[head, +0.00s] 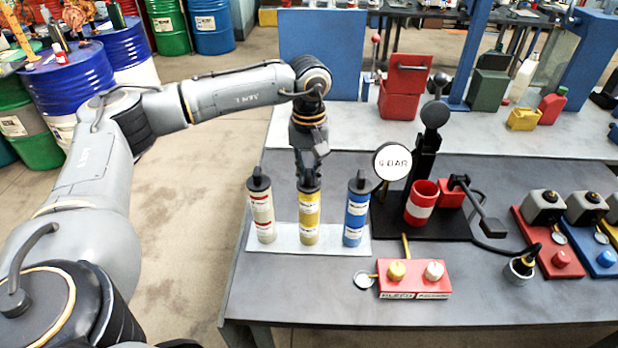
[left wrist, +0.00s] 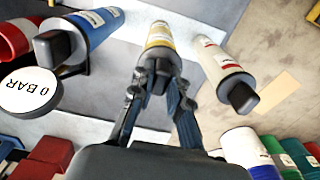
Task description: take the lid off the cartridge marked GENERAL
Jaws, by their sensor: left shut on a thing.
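Three cartridges with black lids stand upright in a row on a white mat (head: 270,240): a white one with red bands (head: 262,215), a yellow one (head: 308,222) in the middle and a blue one (head: 356,217). Their label print is too small to read, so I cannot tell which is GENERAL. My left gripper (head: 309,178) points down over the yellow cartridge, shut on its black lid (left wrist: 157,82). The lid appears to be on the cartridge top. The wrist view also shows the yellow (left wrist: 159,40), white (left wrist: 215,58) and blue (left wrist: 92,25) cartridges. My right gripper is out of view.
A round gauge marked BAR (head: 392,162) and a black stand with a red-and-white cup (head: 421,203) are right of the blue cartridge. A red block with two knobs (head: 413,279) lies in front. The table's front left (head: 270,290) is clear.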

